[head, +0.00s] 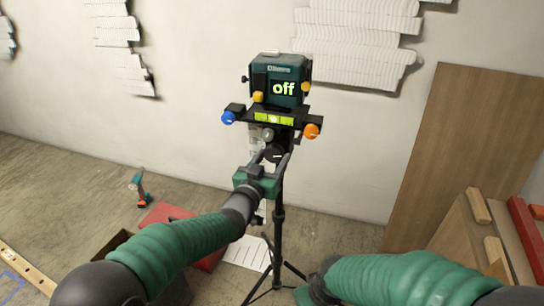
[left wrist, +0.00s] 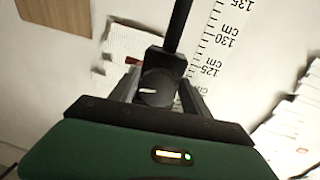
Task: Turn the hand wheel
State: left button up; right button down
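My right gripper (head: 308,294) is low in the head view, mostly cut off or hidden by the arm.
A blue knob (head: 228,118) and an orange knob (head: 311,131) stick out beside the mount. A ruler scale (left wrist: 215,50) runs behind the post. A drill (head: 138,187) and a red case (head: 165,216) are at left. A brown board (head: 455,140) leans at right.

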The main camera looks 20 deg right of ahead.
pick_arm(q)
jog(key=shift+o, duration=1.4)
jog(key=shift+w+d+r, duration=0.1)
jog(key=shift+w, duration=0.05)
jog(key=shift+r, duration=0.1)
pick_arm(e)
jog(key=shift+w, duration=0.1)
pick_arm(q)
jog(key=shift+r, duration=0.1)
jog(key=shift+s+a, duration=0.3)
jog(key=shift+s, duration=0.05)
jog(key=p+v, duration=0.1)
jog(key=v, duration=1.5)
pick_arm(e)
jog(key=shift+r, duration=0.7)
jog(key=c, duration=2.1)
grip_release()
